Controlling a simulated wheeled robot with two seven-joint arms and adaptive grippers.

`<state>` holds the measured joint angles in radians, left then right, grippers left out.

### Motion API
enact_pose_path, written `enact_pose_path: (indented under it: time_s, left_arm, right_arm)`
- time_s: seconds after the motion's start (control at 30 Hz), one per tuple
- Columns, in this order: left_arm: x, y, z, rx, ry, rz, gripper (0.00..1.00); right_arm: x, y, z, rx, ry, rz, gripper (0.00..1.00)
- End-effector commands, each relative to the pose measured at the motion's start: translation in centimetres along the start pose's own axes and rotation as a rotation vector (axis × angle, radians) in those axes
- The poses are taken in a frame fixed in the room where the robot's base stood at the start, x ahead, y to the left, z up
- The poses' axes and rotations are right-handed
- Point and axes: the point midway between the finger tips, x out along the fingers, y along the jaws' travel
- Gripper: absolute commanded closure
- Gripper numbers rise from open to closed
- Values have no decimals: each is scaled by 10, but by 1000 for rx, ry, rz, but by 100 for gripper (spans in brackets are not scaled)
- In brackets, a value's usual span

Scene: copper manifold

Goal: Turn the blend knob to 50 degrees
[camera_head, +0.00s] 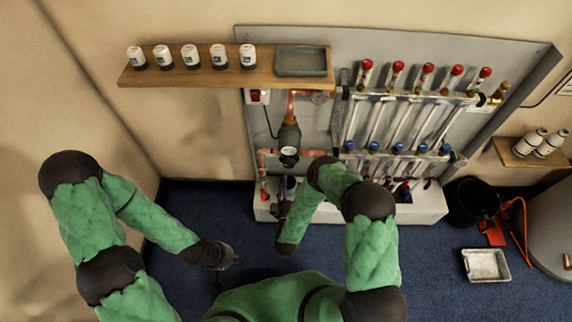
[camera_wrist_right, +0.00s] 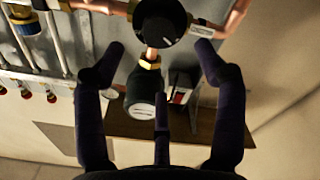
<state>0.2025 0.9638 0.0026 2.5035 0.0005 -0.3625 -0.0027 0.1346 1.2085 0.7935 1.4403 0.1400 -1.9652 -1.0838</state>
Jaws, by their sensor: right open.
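The round black blend knob (camera_wrist_right: 161,20) with a small white mark shows in the right wrist view, on copper pipework. My right gripper (camera_wrist_right: 161,50) is open and empty. Its two outer fingertips stand to either side of and just short of the knob, with the third finger between. In the head view the right gripper (camera_head: 281,200) is small and dark. My left gripper (camera_head: 226,266) hangs over the blue floor, away from the board; its finger opening is unclear.
A grey-faced pump (camera_head: 289,140) sits above the knob, near a red switch (camera_head: 255,96). Copper pipes run beside the knob. The manifold (camera_head: 405,95) with red and blue caps is to the right. A wooden shelf (camera_head: 220,77) holds several bottles. A black bucket (camera_head: 470,203) stands right.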

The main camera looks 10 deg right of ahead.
Motion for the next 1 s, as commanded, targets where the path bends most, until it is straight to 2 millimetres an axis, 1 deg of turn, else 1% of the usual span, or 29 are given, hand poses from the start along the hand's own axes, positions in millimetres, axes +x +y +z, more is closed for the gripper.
enact_pose_path:
  time_s: [0.03,0.3,0.5,0.7,0.93,0.97,1.0]
  left_arm:
    - [4,-1,0,0,-1,0,100]
    - [15,-5,0,0,0,0,100]
    - [21,-7,-1,0,0,0,100]
    - [22,-8,-1,0,0,0,100]
    - [22,-8,-1,0,1,0,100]
    - [22,-8,-1,0,1,0,100]
    - [22,-8,-1,0,0,0,100]
  right_arm:
    - [9,0,1,1,2,4,29]
    - [57,-1,1,2,2,2,29]
    - [81,-1,1,2,1,0,29]
    - [91,0,0,2,0,-1,29]
    - [91,0,0,2,0,-1,29]
    - [91,0,0,2,0,-1,32]
    - [91,0,0,2,0,-2,43]
